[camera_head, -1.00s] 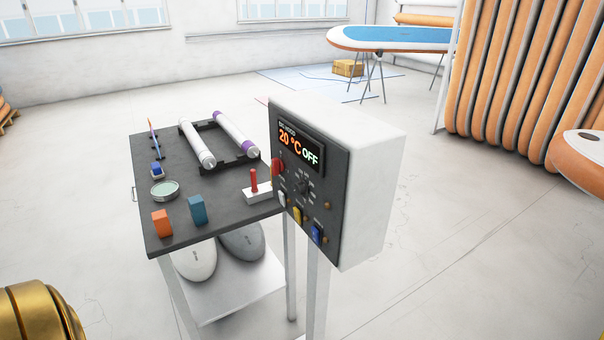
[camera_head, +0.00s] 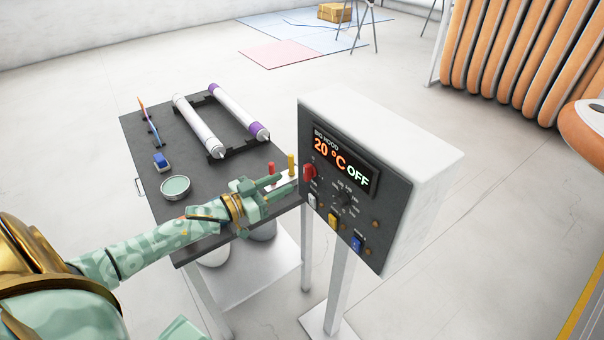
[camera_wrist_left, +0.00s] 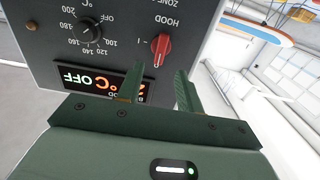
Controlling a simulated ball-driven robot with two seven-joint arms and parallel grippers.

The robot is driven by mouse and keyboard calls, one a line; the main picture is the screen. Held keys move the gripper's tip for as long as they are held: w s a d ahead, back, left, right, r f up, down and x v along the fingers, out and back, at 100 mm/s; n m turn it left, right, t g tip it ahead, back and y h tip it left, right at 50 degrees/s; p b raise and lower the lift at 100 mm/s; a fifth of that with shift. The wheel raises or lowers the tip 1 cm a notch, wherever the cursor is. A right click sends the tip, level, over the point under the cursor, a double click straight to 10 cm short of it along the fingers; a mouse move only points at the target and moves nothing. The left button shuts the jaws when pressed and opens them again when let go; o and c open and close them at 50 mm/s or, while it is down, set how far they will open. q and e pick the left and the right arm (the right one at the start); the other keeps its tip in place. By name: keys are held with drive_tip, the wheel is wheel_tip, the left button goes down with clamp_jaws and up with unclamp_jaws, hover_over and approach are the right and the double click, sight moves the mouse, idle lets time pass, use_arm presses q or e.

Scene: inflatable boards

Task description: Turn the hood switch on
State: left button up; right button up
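The control box (camera_head: 400,170) stands on a post beside the table, its dark panel facing left. Its display (camera_head: 340,163) reads 20 °C OFF. The red hood switch (camera_head: 309,172) is a knob near the panel's left edge. In the left wrist view the red switch (camera_wrist_left: 161,46) sits under the label HOOD in an upside-down picture. My left gripper (camera_head: 284,184) is level with the panel, just left of the switch. In the left wrist view its two fingers (camera_wrist_left: 157,84) are apart, with nothing between them; the switch lies beyond their gap. My right gripper is not in view.
A temperature dial (camera_wrist_left: 88,30) and white, yellow (camera_head: 333,220) and blue (camera_head: 357,242) switches share the panel. The dark table (camera_head: 150,130) holds rolls (camera_head: 240,112), a round tin (camera_head: 175,187) and a small blue item (camera_head: 161,161). Floor right of the box is clear.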

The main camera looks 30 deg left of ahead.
sight(304, 173)
use_arm(q)
drive_tip(key=x, duration=0.7)
drive_tip(key=shift+w+d, duration=0.1)
drive_tip(key=shift+w, duration=0.2)
drive_tip(key=c, duration=0.6)
